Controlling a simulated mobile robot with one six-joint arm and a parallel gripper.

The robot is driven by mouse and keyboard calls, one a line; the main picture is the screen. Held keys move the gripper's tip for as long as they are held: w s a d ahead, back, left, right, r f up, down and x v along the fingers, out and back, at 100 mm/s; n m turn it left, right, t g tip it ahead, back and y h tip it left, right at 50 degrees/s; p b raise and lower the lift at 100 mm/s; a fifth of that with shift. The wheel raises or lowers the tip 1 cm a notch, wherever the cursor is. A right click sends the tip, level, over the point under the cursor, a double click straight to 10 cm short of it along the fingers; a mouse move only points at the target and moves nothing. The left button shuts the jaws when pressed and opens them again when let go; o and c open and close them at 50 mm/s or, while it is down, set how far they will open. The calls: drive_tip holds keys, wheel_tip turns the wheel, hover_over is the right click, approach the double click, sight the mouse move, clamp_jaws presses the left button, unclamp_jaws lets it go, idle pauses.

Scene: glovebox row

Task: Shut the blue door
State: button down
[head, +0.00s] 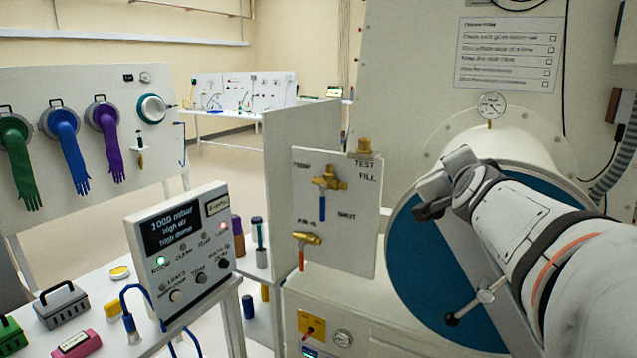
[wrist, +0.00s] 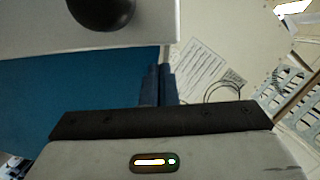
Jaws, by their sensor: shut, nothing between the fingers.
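The blue door (head: 420,270) is a large round disc in front of the white cylindrical chamber (head: 500,145) at the right of the head view. A grey bar crosses its face, with a black-knobbed handle (head: 485,297) low on it. My arm hides much of its right side, so I cannot tell how far open it stands. My gripper (head: 424,208) is at the door's upper left edge. In the wrist view its fingers (wrist: 158,85) are together and empty beside the blue door (wrist: 70,90); contact is unclear. A black knob (wrist: 100,10) shows above.
A white valve panel (head: 335,225) with brass valves stands left of the door. A control box (head: 182,250) with a display stands on the table further left. Gloves hang on a panel (head: 80,85) at far left. A ribbed hose (head: 612,165) is at far right.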

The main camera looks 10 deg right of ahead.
drive_tip(key=s+d+r+p+v, duration=0.15)
drive_tip(key=p+v, duration=0.35)
drive_tip(key=v, duration=0.5)
drive_tip(key=a+f+n+y, duration=0.1)
drive_tip(key=f, duration=0.1)
drive_tip(key=w+a+f+n+g+y, duration=0.1)
drive_tip(key=a+f, duration=0.1)
drive_tip(key=w+a+f+n+y, duration=0.1)
drive_tip(key=f, duration=0.2)
drive_tip(key=shift+w+a, duration=0.15)
drive_tip(key=shift+a, duration=0.05)
drive_tip(key=s+a+f+n+g+y, duration=0.1)
drive_tip(key=a+f+n+g+y, duration=0.3)
drive_tip(key=a+f, duration=0.45)
drive_tip(key=s+a+f+n+g, duration=0.3)
drive_tip(key=s+f+n+g, duration=0.3)
drive_tip(key=s+f+n, duration=0.2)
drive_tip(key=shift+s+a+f+n, duration=0.3)
drive_tip(key=shift+s+f, duration=1)
drive_tip(key=shift+f, duration=0.05)
